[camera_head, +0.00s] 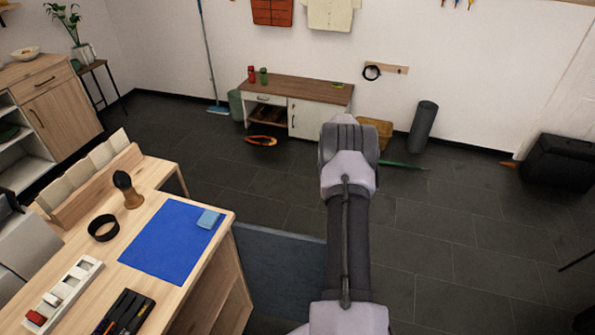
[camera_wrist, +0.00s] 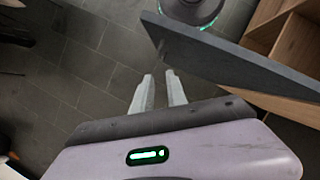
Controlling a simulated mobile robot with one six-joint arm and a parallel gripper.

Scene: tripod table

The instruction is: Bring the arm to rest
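My arm rises from the bottom of the head view, right of the workbench (camera_head: 150,190), with its elbow over the dark floor. My gripper (camera_wrist: 160,74) is hidden behind the arm in the head view. In the wrist view its two pale fingers stand apart with nothing between them. Dark floor tiles show beyond the fingertips. A dark grey panel (camera_wrist: 235,62) runs close to the right of the fingers; I cannot tell how near it is.
The workbench holds a blue mat (camera_head: 170,243), a light blue block (camera_head: 208,219), a black ring (camera_head: 103,228) and a white tray (camera_head: 84,268). The dark panel also shows beside it (camera_head: 280,270). A low cabinet (camera_head: 322,92) stands by the back wall. Floor at right is mostly clear.

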